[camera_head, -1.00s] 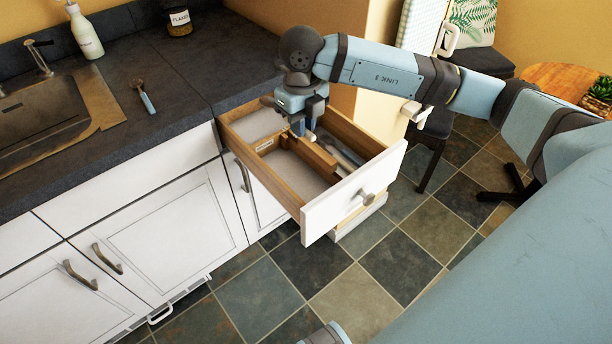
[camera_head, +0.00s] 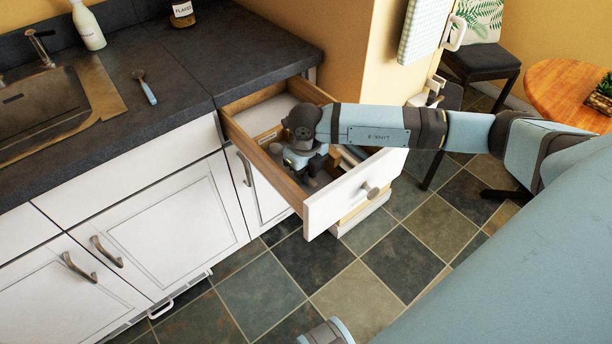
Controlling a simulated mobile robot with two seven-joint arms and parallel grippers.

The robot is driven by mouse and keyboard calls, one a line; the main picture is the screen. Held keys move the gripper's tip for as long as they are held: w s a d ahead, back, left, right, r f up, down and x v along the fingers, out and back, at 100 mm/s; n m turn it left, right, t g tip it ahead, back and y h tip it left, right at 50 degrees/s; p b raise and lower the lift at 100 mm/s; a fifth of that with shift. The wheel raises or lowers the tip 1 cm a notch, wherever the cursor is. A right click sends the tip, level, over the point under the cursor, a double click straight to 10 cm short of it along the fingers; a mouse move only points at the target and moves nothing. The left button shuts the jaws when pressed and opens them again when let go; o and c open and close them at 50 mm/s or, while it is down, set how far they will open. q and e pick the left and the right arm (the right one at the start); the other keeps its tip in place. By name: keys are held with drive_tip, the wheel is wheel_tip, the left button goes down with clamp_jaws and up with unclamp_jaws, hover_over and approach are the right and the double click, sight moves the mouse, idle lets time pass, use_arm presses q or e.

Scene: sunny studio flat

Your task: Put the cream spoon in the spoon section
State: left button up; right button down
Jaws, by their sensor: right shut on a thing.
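The open drawer (camera_head: 328,207) has wooden sides and inner dividers. Its back compartment (camera_head: 262,117) has a bare pale floor. My right gripper (camera_head: 303,178) is down inside the drawer, over the front left compartment, and is shut. What it holds is hidden under the hand and wrist; I take it to be the cream spoon, as no cream spoon shows elsewhere. I cannot tell which compartment is the spoon section; the right side of the drawer is mostly covered by my arm.
A blue-handled utensil (camera_head: 146,88) lies on the dark counter (camera_head: 178,66) beside the sink (camera_head: 45,108). A white bottle (camera_head: 88,26) and a jar (camera_head: 182,13) stand at the back. A wall corner rises behind the drawer. The tiled floor before the cabinets is clear.

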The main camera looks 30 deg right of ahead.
drive_tip(key=shift+f, duration=0.75)
use_arm(q)
drive_tip(key=shift+f, duration=0.1)
use_arm(e)
drive_tip(key=shift+f, duration=0.1)
drive_tip(key=c, duration=1.1)
unclamp_jaws()
drive_tip(key=shift+r, duration=0.2)
use_arm(q)
drive_tip(key=shift+r+p, duration=0.2)
drive_tip(key=shift+p, duration=0.35)
use_arm(e)
wheel_tip(320, 180, up, 12)
use_arm(q)
drive_tip(key=shift+r, duration=0.2)
